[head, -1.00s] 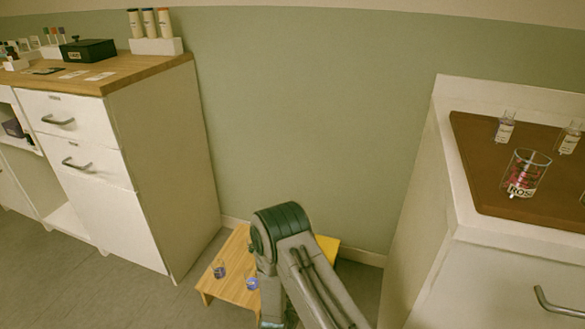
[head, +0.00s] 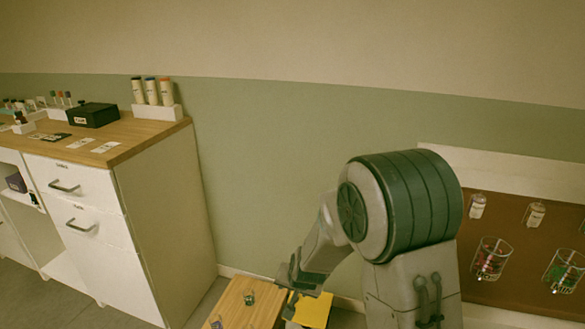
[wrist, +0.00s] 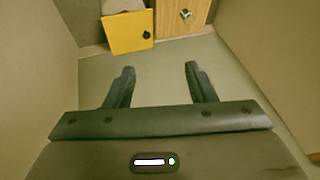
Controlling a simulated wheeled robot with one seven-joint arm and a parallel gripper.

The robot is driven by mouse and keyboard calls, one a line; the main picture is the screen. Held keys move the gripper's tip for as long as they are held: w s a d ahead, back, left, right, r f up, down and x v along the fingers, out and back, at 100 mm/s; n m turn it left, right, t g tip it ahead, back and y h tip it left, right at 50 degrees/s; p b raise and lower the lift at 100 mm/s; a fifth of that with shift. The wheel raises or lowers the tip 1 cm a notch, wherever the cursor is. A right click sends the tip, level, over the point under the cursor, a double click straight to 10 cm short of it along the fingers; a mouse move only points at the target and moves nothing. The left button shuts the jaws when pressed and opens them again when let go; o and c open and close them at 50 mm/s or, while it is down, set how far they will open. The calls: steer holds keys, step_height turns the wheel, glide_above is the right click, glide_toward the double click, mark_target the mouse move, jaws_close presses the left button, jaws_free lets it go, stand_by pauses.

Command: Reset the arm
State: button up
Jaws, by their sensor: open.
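My gripper (head: 298,280) is at the end of my bent arm, above the low wooden table (head: 262,294) in the head view. In the wrist view my gripper (wrist: 160,78) shows two dark fingers spread wide apart, with nothing between them. Beyond the fingertips lie bare floor, a yellow panel (wrist: 129,33) and part of the wooden table (wrist: 181,20). The gripper touches nothing that I can see.
Small jars (head: 249,298) stand on the low table. A white drawer cabinet (head: 165,215) is on the left. At right, a brown board (head: 508,225) holds bottles and glass beakers, partly behind my arm.

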steer(key=s+d+r+n+p, duration=0.1)
steer(key=s+d+r+p, duration=0.2)
steer(key=r, duration=0.4)
steer(key=s+d+r+g+p, duration=0.1)
steer(key=s+d+r+p, duration=0.1)
steer(key=s+r, duration=0.35)
steer(key=s+d+r+n+p, duration=0.1)
steer(key=s+d+r+p, duration=0.15)
steer(key=r, duration=0.65)
steer(key=s+d+r+h+p, duration=0.1)
steer(key=s+d+r+p, duration=0.2)
steer(key=s+r, duration=0.2)
steer(key=s+d+r+g+p, duration=0.1)
steer(key=s+d+r+p, duration=0.2)
steer(key=s+r, duration=0.3)
steer(key=shift+s+d+n+h, duration=0.4)
steer(key=shift+s+d, duration=0.15)
